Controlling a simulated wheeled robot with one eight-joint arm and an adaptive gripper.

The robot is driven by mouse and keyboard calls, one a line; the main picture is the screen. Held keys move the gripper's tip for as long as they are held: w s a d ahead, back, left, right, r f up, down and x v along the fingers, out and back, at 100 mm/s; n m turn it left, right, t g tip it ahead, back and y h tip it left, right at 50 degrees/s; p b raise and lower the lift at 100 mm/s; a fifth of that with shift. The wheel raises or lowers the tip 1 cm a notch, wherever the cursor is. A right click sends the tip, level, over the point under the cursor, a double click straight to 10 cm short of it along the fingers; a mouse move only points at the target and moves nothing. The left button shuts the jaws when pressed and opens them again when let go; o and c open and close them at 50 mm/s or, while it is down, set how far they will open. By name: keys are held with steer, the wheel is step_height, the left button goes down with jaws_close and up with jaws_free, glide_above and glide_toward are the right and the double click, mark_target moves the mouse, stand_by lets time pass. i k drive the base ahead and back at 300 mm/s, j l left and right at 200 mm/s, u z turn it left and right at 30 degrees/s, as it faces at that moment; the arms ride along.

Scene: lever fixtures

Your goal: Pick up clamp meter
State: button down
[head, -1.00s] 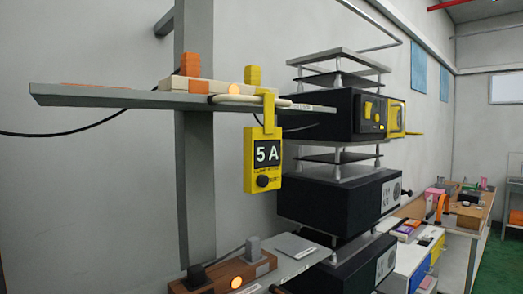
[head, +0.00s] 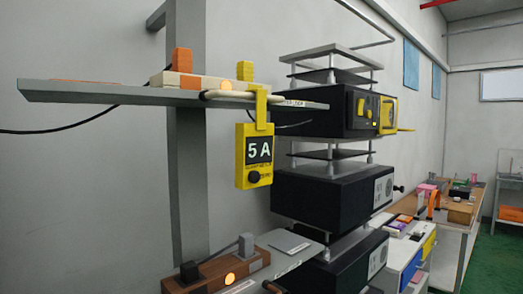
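The clamp meter (head: 254,155) is yellow with a black "5 A" display and a black knob. It hangs upright below the front edge of the grey shelf (head: 110,93). Its yellow clamp arm reaches up to the pale cable loop (head: 225,95) on the shelf, but I cannot tell whether it closes around the cable. My gripper does not show in the head view.
A cream block (head: 188,83) with an orange light sits on the shelf. Below is a lower surface with a brown box (head: 208,277). Black stacked units (head: 322,203) stand close behind the meter to the right. A workbench (head: 455,223) is farther right.

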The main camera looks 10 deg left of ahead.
mark_target(254, 142)
steer(key=u, duration=1.2)
